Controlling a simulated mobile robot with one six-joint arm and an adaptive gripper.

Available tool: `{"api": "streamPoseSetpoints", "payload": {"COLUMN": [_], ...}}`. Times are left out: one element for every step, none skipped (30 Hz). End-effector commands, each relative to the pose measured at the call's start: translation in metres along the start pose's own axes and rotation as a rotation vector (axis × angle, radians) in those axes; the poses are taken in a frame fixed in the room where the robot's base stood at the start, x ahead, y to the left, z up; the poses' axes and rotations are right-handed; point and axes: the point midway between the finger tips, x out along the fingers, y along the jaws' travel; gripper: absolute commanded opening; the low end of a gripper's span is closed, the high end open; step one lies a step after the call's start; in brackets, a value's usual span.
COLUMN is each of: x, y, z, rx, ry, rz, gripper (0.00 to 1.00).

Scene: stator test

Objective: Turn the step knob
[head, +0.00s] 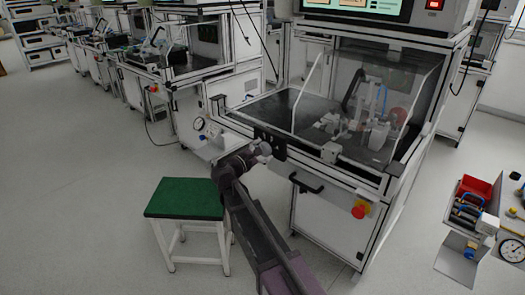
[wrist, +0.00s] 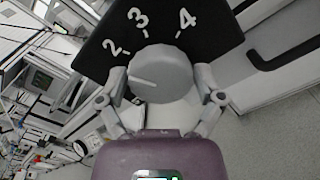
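The step knob (wrist: 160,72) is a round light-grey dial in front of a black plate (wrist: 88,58) with white numerals 2, 3 and 4. Its short pointer line faces left, below the 2. The plate also shows in the head view as a small dark panel (head: 268,139) on the front of the nearest test station. My gripper (wrist: 161,80) has one finger on the left and one on the right of the knob. The fingers lie close to its rim; I cannot tell whether they touch it. The left finger covers part of the plate. In the head view, my gripper (head: 262,150) hides the knob.
The test station has a clear cover (head: 385,85), a black handle (head: 305,184) and a red emergency button (head: 358,212). A green-topped stool (head: 185,197) stands left of my arm. A small table with a red bin (head: 474,186) is at right. Open floor lies at left.

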Motion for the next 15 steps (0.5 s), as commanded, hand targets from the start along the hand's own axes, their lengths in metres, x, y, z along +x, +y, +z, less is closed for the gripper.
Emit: {"api": "streamPoseSetpoints", "payload": {"x": [0.0000,0.0001,0.0001,0.0002,0.0002,-0.0028,-0.0017,-0.0012,-0.0008,-0.0005,-0.0004,-0.0002,-0.0001,0.0000,0.0001], "y": [-0.0001,-0.0001,0.0000,0.0000,0.0001,0.0034,0.0020,0.0015,0.0013,0.0012,0.0011,0.0011,0.0011,0.0010,0.0010], "z": [0.0001,0.0001,0.0001,0.0001,0.0001,-0.0027,-0.0014,-0.0010,-0.0008,-0.0007,-0.0006,-0.0005,-0.0005,-0.0004,-0.0004], "rx": [0.000,0.000,0.000,0.000,0.000,0.000,0.000,0.000,0.002,0.003,0.006,0.010,0.015,0.021,0.031], "ry": [0.000,0.000,0.000,0.000,-0.001,0.001,0.000,0.000,0.000,0.000,0.000,0.000,0.000,0.000,0.000], "rz": [0.000,0.000,0.000,0.000,0.000,0.002,0.001,0.001,0.002,0.002,0.002,0.002,0.003,0.003,0.003], "gripper": [0.52,0.44,0.32,0.30,0.30,0.31,0.30,0.31,0.31,0.31,0.31,0.31,0.31,0.31,0.31]}}
